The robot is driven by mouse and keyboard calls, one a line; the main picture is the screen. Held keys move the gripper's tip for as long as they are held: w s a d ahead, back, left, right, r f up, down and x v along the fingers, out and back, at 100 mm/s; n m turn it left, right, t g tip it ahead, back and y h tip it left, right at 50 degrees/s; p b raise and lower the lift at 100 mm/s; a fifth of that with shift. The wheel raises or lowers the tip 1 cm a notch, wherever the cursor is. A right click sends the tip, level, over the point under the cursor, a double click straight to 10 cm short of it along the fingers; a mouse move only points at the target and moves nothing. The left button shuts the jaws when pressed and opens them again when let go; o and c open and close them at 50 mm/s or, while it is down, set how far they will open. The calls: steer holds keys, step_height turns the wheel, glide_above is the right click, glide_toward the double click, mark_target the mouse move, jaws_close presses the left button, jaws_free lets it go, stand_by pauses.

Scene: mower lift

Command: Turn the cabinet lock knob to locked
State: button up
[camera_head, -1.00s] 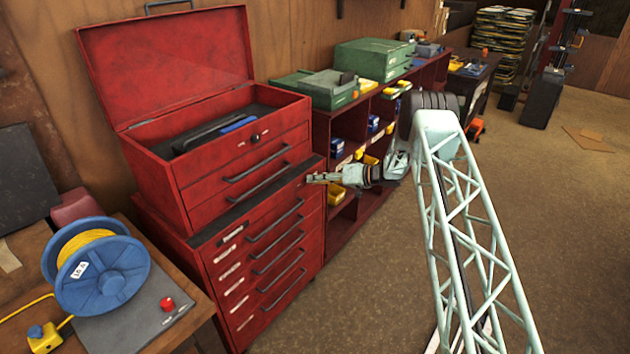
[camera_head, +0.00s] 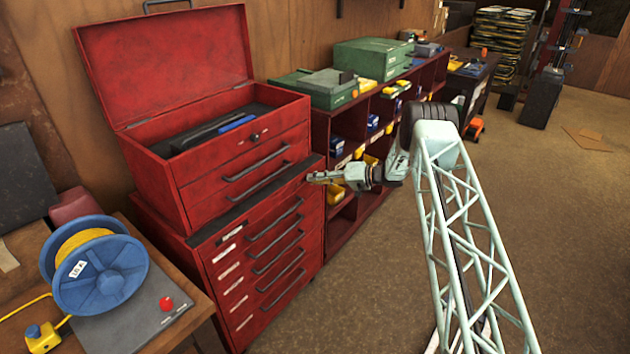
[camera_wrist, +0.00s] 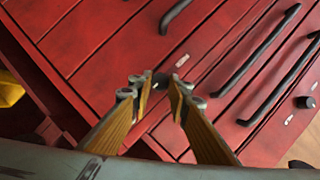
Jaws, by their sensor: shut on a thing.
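The red cabinet (camera_head: 232,262) stands under a red top chest with its lid raised. My gripper (camera_head: 312,177) is at the upper right corner of the cabinet's drawer front. In the wrist view, my gripper (camera_wrist: 156,90) has its two fingertips on either side of a small dark round knob (camera_wrist: 160,80) on the red front, and is shut on it. The fingers hide most of this knob, so its turned position cannot be read. Another dark knob (camera_wrist: 306,103) shows at the right of the wrist view, clear of the fingers.
The open top chest (camera_head: 240,160) has a dark knob (camera_head: 254,136) on its front. A shelf unit (camera_head: 345,215) with yellow bins stands close to the right of the cabinet. A blue cable reel (camera_head: 102,275) sits on a bench at left.

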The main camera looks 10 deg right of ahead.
steer(key=o, duration=0.8)
steer(key=shift+o, duration=0.2)
steer(key=v, duration=1.2)
steer(key=shift+w, duration=0.1)
